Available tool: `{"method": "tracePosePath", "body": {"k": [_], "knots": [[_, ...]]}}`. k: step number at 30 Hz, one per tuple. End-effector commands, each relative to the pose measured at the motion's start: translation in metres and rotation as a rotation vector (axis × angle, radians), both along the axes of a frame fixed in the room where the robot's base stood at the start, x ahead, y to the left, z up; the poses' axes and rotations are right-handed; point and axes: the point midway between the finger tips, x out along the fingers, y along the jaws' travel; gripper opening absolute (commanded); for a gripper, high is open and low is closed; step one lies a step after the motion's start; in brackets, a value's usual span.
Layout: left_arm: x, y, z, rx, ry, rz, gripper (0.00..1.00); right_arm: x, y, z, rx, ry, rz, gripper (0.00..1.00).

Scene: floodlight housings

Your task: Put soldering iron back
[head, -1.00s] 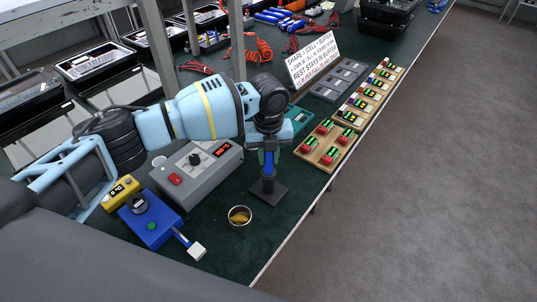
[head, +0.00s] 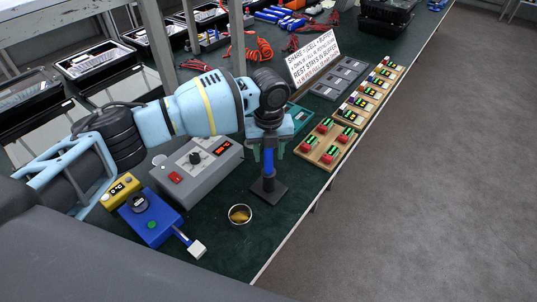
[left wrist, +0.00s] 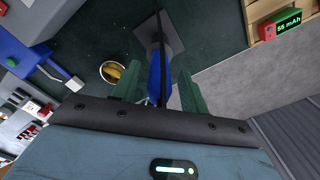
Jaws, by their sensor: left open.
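The soldering iron (head: 268,160), with a blue handle, stands upright in a black stand (head: 270,192) with a square base. My left gripper (head: 267,148) is above the stand with its fingers open, one on each side of the handle. In the left wrist view the blue handle (left wrist: 155,78) lies between the two green fingers, with the stand (left wrist: 172,35) beyond it. The iron's tip is hidden in the stand. My right gripper is not in view.
A metal cup (head: 240,214) with golden filling stands beside the stand. A grey station (head: 200,169) and a blue device (head: 150,220) are to the left. Boards with red parts (head: 328,143) lie to the right. The bench's front edge is close to the stand.

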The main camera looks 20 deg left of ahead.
Motion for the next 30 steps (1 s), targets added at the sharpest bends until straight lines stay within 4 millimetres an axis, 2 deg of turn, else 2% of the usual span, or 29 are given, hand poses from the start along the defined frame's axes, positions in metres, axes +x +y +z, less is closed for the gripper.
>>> {"method": "tracePosePath", "body": {"k": [9, 15, 21, 30], "knots": [[0.000, 0.000, 0.062, -0.002, -0.003, -0.001, 0.44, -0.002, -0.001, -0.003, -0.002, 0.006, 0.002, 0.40], [0.000, -0.001, 0.095, -0.001, -0.003, -0.001, 0.44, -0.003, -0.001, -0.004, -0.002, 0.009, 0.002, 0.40], [0.000, -0.001, 0.110, 0.000, 0.000, -0.002, 0.44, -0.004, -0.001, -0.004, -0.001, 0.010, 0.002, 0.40], [0.000, 0.000, 0.112, 0.000, 0.000, -0.002, 0.44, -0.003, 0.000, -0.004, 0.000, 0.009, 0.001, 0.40]]}}
